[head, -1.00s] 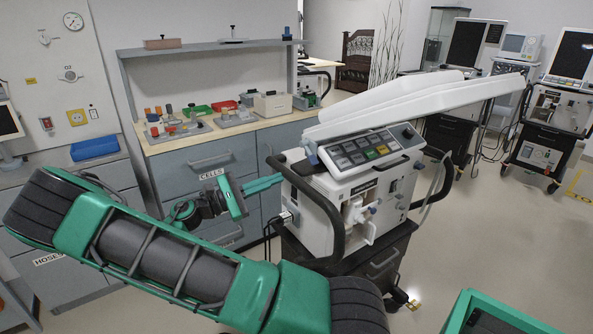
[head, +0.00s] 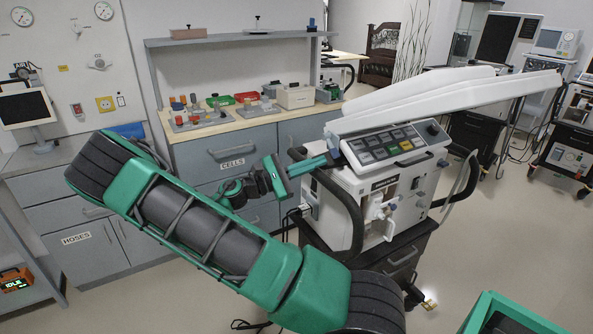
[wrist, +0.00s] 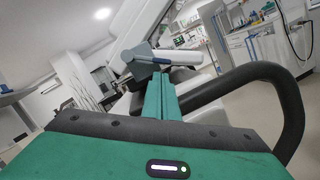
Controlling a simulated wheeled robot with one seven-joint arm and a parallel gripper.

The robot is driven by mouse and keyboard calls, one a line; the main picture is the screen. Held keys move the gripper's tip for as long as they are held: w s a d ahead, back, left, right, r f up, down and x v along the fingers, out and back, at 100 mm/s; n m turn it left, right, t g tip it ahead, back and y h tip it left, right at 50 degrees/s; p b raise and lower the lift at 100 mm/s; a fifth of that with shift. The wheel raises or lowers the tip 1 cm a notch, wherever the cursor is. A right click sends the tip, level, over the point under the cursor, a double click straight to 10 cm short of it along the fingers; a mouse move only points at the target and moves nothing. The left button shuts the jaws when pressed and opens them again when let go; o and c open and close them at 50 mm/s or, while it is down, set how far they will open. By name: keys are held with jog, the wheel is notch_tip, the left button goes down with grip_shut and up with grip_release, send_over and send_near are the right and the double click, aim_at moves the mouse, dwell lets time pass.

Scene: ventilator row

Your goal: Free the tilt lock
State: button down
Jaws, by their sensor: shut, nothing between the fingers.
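The ventilator (head: 380,205) stands right of centre in the head view, its white screen (head: 440,105) tilted back above a keyed control panel (head: 395,145). A small blue-grey lever (head: 332,143), which looks like the tilt lock, sits at the screen's left base. In the wrist view a grey block with a blue-grey lever (wrist: 140,62) shows just beyond my fingertips. My gripper (head: 324,160) is shut and empty, its green fingers reaching over the dark side handle, close below the lever. My gripper also shows in the wrist view (wrist: 160,78). I cannot tell whether the fingertips touch the lever.
The dark side handle (head: 345,215) curves close beside my fingers; it also fills the right of the wrist view (wrist: 285,95). A bench (head: 225,125) with trays stands behind. Other ventilators (head: 565,135) stand at right. Floor (head: 490,230) to the right is open.

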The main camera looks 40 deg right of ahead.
aim_at(332, 147)
jog(key=shift+x, duration=1.35)
jog(key=shift+a+r, duration=0.1)
jog(key=shift+a, duration=0.35)
jog(key=shift+d, duration=0.3)
jog(key=shift+s+d, duration=0.15)
jog(key=shift+n, duration=0.4)
